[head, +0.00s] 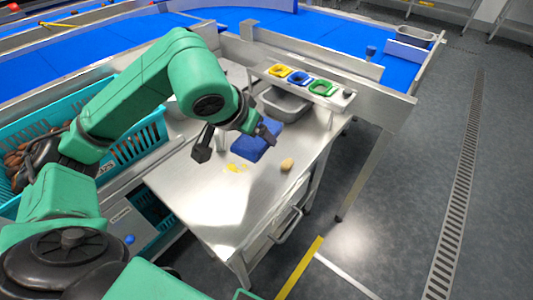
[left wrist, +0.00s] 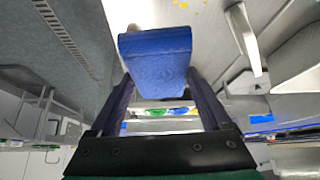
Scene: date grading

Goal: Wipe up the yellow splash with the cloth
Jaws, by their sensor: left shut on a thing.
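The blue cloth (head: 250,147) is a folded block above the steel table (head: 210,195), just behind the splash. It also shows in the left wrist view (left wrist: 156,60), between the fingers. My left gripper (head: 267,133) is shut on the cloth. The yellow splash (head: 236,168) lies on the table as a few small patches, in front of the cloth and apart from it. It also shows at the top edge of the left wrist view (left wrist: 182,4).
A small tan lump (head: 287,164) lies on the table right of the splash. A grey bin (head: 286,102) and a shelf with yellow, blue and green holders (head: 301,80) stand behind. A teal crate (head: 140,142) of dates is at left. The table front is clear.

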